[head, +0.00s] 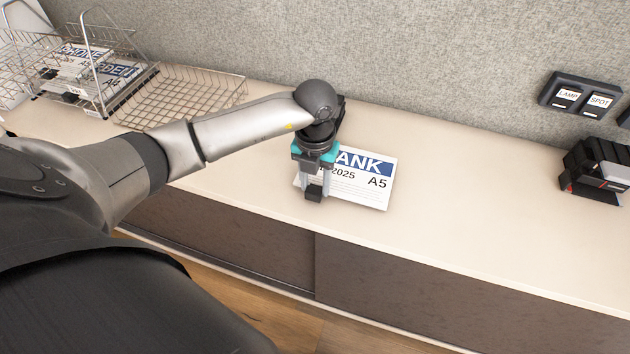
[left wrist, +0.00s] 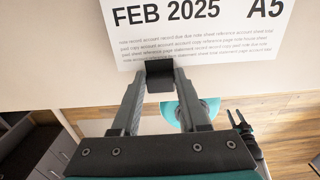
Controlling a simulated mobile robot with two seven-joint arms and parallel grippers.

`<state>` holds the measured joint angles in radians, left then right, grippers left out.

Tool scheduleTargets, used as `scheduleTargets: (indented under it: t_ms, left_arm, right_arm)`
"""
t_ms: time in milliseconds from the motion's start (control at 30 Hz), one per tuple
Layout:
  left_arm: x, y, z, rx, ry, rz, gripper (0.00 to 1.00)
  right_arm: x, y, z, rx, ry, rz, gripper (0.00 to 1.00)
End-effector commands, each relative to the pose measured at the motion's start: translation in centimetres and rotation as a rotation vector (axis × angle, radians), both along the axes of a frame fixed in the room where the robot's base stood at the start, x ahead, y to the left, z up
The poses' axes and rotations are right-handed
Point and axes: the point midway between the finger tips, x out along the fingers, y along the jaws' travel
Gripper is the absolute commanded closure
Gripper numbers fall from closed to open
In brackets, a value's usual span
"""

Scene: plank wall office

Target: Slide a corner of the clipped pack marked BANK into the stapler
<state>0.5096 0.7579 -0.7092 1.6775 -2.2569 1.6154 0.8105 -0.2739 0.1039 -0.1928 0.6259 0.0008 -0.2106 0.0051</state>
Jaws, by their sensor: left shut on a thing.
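The white pack marked BANK (head: 372,185) lies on the counter, with a blue band, "2025" and "A5" on its top sheet. My left gripper (head: 314,192) reaches down over its left front edge and covers the start of its title. In the left wrist view the gripper (left wrist: 160,88) is shut on the black clip (left wrist: 160,77) at the edge of the pack (left wrist: 205,45). The stapler (head: 597,170), black with a red part, stands at the far right, cut by the picture edge. A small dark and teal part in the left wrist view may be my right gripper (left wrist: 243,130); its jaws are unclear.
Wire trays (head: 100,75) with other marked packs stand at the back left, beside an empty wire basket (head: 180,97). Switches labelled LAMP and SPOT (head: 581,95) are on the grey wall panel. The counter (head: 480,195) between pack and stapler is clear.

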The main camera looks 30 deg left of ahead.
Motion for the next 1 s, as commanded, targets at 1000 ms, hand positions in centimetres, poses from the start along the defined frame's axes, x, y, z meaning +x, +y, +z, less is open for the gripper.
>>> scheduleTargets:
  t_ms: [1000]
  left_arm:
    - [0.1,0.0,7.2,0.000,-0.007,-0.001,0.21]
  right_arm:
    - [-1.7,1.3,1.8,0.014,0.030,0.006,0.50]
